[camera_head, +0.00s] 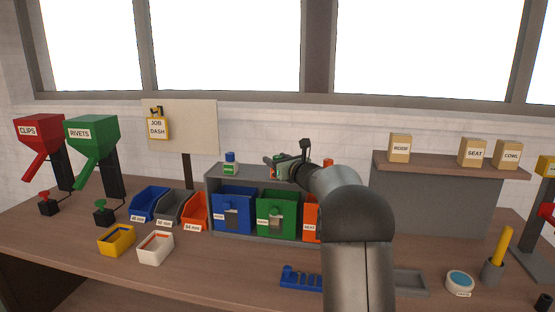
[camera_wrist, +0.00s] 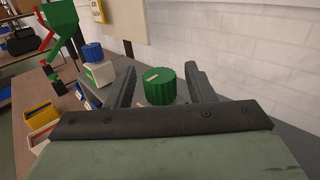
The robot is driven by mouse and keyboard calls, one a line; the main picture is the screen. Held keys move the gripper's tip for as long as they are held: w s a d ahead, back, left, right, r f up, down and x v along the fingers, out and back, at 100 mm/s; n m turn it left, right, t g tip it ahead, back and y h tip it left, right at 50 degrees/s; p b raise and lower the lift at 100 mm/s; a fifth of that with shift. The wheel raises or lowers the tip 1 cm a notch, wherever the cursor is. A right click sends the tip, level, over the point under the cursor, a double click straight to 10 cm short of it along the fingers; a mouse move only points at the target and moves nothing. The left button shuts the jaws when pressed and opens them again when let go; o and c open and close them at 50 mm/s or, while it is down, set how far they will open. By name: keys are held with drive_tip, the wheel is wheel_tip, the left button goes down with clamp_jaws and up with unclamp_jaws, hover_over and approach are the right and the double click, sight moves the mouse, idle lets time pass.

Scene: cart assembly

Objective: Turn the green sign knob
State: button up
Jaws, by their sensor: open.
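A ribbed green knob (camera_wrist: 160,87) with a pale mark on top shows in the wrist view, with a light-coloured body partly visible beneath it. My gripper (camera_wrist: 160,70) is open, with one dark finger on each side of the knob and gaps visible between. In the head view my gripper (camera_head: 278,162) is over the grey shelf (camera_head: 245,171) at the back of the bench, and it and my arm hide most of the knob there.
Blue (camera_head: 233,212) and green (camera_head: 276,214) bins sit below. The wall is close behind.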

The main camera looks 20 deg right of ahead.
drive_tip(key=c, duration=1)
drive_tip(key=shift+o, duration=0.2)
